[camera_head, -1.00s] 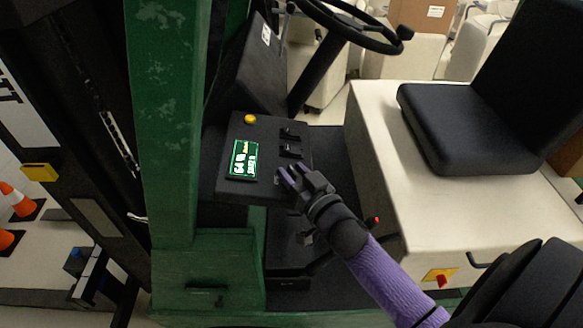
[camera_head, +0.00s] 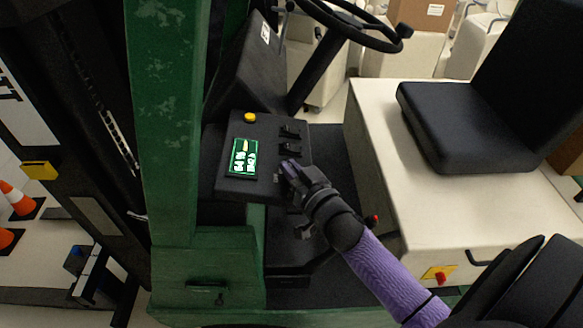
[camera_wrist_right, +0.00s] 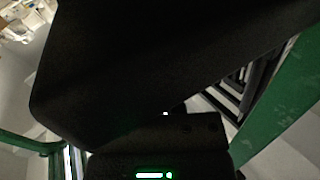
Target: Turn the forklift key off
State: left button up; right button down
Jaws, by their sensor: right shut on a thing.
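The dark control panel (camera_head: 222,186) of the forklift carries a lit green display (camera_head: 242,158), a yellow button (camera_head: 250,117) and two black switches (camera_head: 289,131). My right gripper (camera_head: 286,169) is at the panel's lower right edge, beside the display, and is shut on the key. The fingers hide most of the key, so its angle cannot be read. In the right wrist view the display shows as a bright green-white strip (camera_wrist_right: 150,175) at the bottom edge, and a large dark surface fills most of the view. My left gripper is not in view.
A green mast post (camera_head: 163,120) stands left of the panel. The steering wheel (camera_head: 345,22) is above it. The cream seat base (camera_head: 400,190) with a black seat (camera_head: 475,130) is at right. A red-knobbed lever (camera_head: 373,219) stands close to my right forearm.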

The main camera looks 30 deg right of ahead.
jog(key=n+y, duration=0.2)
jog(key=y, duration=0.1)
jog(key=n+y+b, duration=0.1)
jog(key=y, duration=0.1)
jog(key=n+y, duration=0.2)
jog(key=shift+f+n+g+b, duration=0.2)
jog(key=shift+n+g+b, duration=0.1)
jog(key=shift+b, duration=0.1)
jog(key=n+g+y+b, duration=0.3)
jog(key=y+b, duration=0.1)
jog(key=n+g+y+b, duration=0.3)
jog(key=n+y+b, duration=0.1)
jog(key=b, duration=0.1)
jog(key=shift+y, duration=0.4)
jog(key=shift+r+n+g+b, duration=0.1)
jog(key=shift+n+g+b, duration=0.3)
jog(key=shift+n+g, duration=0.2)
jog(key=shift+y, duration=0.3)
jog(key=shift+r, duration=0.1)
